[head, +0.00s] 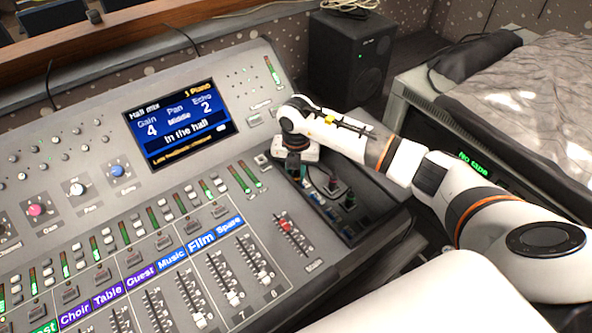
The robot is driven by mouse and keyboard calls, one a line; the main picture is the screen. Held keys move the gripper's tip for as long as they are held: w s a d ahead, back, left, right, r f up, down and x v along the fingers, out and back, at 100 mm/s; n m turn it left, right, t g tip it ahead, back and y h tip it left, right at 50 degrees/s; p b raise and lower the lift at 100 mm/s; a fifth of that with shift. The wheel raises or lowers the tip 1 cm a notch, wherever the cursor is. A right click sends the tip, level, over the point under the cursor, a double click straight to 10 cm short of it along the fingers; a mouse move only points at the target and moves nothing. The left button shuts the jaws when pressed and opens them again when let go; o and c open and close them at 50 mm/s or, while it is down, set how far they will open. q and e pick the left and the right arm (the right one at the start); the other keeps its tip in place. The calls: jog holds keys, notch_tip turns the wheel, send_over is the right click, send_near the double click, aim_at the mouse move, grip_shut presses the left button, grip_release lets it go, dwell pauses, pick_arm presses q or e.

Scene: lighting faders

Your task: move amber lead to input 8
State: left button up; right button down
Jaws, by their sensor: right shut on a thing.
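My right gripper (294,169) points down at the upper end of a dark recessed patch strip (376,222) on the mixer's right side. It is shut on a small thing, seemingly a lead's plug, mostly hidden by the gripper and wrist. I cannot make out its colour. The input numbers there are too small to read, so I cannot tell which is input 8. My left gripper is not in view.
The mixing desk (205,215) fills the left, with a lit screen (180,122), knobs, labelled channels and faders. A red fader (286,225) stands left of the strip. A black speaker (350,62) is behind. A grey rack unit (455,125) with a cloth (535,85) is at right.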

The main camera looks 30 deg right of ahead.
jog(key=c, duration=1.1)
grip_release()
jog(key=shift+f, duration=0.3)
jog(key=shift+r, duration=0.15)
